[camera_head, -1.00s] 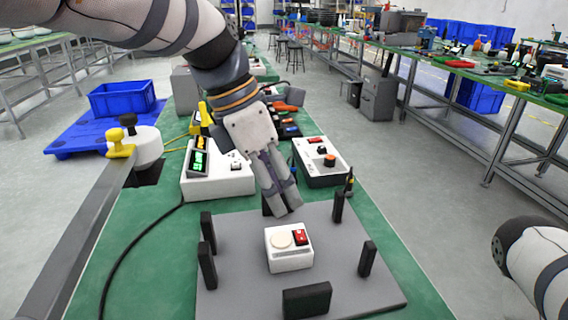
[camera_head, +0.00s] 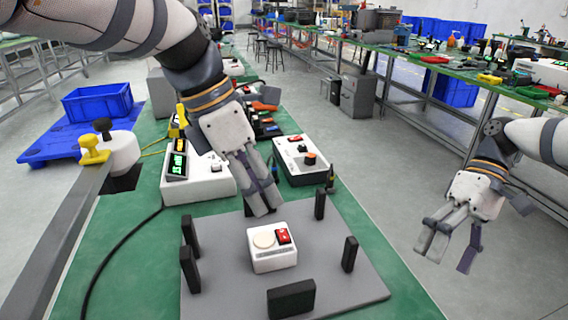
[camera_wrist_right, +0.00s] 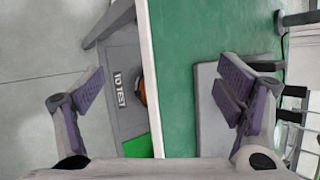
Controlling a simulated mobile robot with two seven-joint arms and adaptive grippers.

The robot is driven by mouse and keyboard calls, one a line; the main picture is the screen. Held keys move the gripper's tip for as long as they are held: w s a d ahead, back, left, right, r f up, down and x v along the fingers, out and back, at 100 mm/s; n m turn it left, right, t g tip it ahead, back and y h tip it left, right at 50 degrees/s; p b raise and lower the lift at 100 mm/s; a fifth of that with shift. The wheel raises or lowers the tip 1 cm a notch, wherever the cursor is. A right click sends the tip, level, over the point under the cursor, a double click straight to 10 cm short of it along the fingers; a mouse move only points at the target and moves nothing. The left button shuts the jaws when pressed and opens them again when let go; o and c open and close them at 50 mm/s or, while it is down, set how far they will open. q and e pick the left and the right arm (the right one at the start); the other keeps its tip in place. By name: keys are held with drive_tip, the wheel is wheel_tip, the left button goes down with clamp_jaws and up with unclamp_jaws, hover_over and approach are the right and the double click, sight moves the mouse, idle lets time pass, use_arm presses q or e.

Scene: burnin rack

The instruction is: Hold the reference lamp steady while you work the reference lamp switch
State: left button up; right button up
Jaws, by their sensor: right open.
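The reference lamp is a small white box (camera_head: 272,259) with a round cream disc (camera_head: 264,239) and a red switch (camera_head: 282,236) on top. It sits upright on a grey board (camera_head: 225,290). My left gripper (camera_head: 263,210) points down just behind the lamp, its fingertips apart from it in the picture. Its fingers look close together, but their gap is not clear. My right gripper (camera_head: 450,245) is open and empty, to the right of the green table. In the right wrist view its fingers (camera_wrist_right: 160,95) are wide apart, with the table edge between them; the lamp does not show there.
Several black posts (camera_head: 350,254) stand around the lamp on the board, with a black block (camera_head: 291,298) in front. A white meter box (camera_head: 200,186) and another control box (camera_head: 300,160) stand behind. A grey surface marked TO TEST (camera_wrist_right: 119,90) lies beside the table.

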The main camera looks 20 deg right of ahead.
drive_tip(key=a+r+y, duration=0.2)
drive_tip(key=a+r, duration=0.2)
drive_tip(key=a, duration=0.2)
wheel_tip(320, 180, up, 4)
drive_tip(key=r+m+t+y, duration=0.1)
drive_tip(key=m+t+y, duration=0.4)
drive_tip(key=m, duration=1.3)
hover_over(270, 239)
drive_tip(key=d, duration=0.5)
drive_tip(key=shift+g, duration=0.3)
drive_tip(key=f, duration=0.5)
drive_tip(key=a+f, duration=0.1)
drive_tip(key=f, duration=0.2)
drive_tip(key=shift+f, duration=0.1)
drive_tip(key=x, duration=0.6)
drive_tip(key=shift+a+f, duration=0.1)
drive_tip(key=shift+a, duration=0.1)
drive_tip(key=shift+h, duration=0.3)
drive_tip(key=c, duration=1.3)
drive_tip(key=shift+c, duration=0.2)
